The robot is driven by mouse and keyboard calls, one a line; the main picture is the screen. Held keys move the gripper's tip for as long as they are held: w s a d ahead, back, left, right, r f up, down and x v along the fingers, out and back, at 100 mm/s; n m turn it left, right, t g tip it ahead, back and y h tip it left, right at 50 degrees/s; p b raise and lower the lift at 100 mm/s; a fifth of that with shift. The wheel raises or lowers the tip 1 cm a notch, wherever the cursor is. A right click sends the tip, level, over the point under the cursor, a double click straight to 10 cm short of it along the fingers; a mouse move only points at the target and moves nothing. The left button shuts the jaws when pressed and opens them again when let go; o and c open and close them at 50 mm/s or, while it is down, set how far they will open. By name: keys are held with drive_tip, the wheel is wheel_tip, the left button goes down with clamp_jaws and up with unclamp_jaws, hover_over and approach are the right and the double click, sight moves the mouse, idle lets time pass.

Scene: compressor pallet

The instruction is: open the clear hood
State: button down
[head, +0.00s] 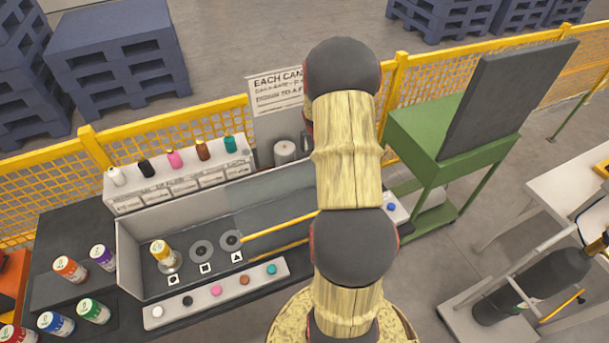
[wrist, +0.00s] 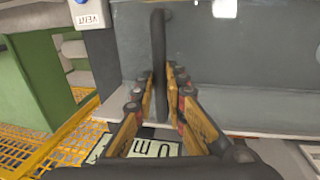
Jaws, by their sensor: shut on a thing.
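The clear hood (head: 272,203) is a see-through panel over the right part of the grey trough in the head view, partly hidden by my arm. A dark upright bar handle (wrist: 158,35) stands in front of a grey pane (wrist: 230,65) in the wrist view. My gripper (wrist: 162,82) has its fingers on both sides of this handle and is shut on it. In the head view my arm hides the gripper and the handle.
A yellow-topped can (head: 160,250) stands at the left in the trough (head: 128,262), beside two round discs. Several cans stand on the dark bench at left. A VENT label (wrist: 89,20) is left of the handle. A green stand (head: 415,140) and yellow fence are behind.

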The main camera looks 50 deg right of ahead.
drive_tip(key=shift+s+d, duration=0.45)
drive_tip(key=shift+d, duration=0.35)
drive_tip(key=shift+s+d, duration=0.4)
drive_tip(key=shift+d, duration=0.35)
drive_tip(key=shift+s+d, duration=0.45)
drive_tip(key=shift+d, duration=0.35)
drive_tip(key=c, duration=1.8)
unclamp_jaws()
wheel_tip(320, 180, up, 12)
drive_tip(key=w+a, duration=0.1)
drive_tip(key=a, duration=0.1)
drive_tip(key=shift+w+f, duration=0.1)
drive_tip(key=shift+a, duration=0.1)
